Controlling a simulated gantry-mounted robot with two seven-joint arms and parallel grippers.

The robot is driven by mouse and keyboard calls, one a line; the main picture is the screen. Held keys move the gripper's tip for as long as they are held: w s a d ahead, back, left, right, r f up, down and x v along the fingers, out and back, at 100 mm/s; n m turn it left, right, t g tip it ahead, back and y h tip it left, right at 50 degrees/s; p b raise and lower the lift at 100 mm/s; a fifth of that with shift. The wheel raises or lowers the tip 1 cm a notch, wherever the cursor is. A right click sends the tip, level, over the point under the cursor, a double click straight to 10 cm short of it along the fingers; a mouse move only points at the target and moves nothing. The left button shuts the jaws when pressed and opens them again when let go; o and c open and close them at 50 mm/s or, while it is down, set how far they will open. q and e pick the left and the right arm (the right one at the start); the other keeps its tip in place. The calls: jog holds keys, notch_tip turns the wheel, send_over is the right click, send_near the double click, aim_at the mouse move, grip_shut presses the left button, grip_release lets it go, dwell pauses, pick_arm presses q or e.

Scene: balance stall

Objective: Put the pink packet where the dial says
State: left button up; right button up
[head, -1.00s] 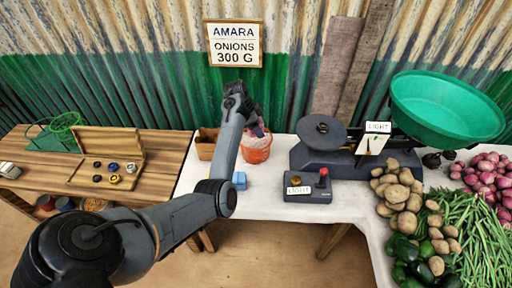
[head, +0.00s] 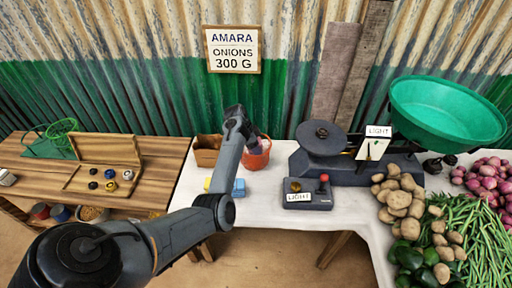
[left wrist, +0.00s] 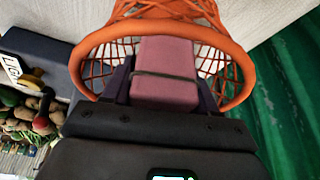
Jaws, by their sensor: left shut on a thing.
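The pink packet (left wrist: 165,70), with a dark band around it, is held between the fingers of my left gripper (left wrist: 164,90). In the left wrist view it lies within the rim outline of the orange mesh basket (left wrist: 249,68); whether it touches the bottom is unclear. In the head view my arm partly covers the basket (head: 258,158), and the packet and fingertips are hidden. The dark scale (head: 345,172) has a dial (head: 372,150) with a tilted needle and a card (head: 379,131) reading LIGHT. My right gripper is not in view.
A brown box (head: 206,150) stands left of the basket. A blue block (head: 239,187) is beside my forearm. A control box (head: 307,200) labelled LIGHT has a red knob. The green pan (head: 447,112), potatoes (head: 399,200) and onions (head: 484,172) fill the right.

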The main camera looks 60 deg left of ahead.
pick_arm(q)
jog(key=shift+f, duration=0.1)
jog(key=shift+f, duration=0.5)
jog(key=o, duration=0.9)
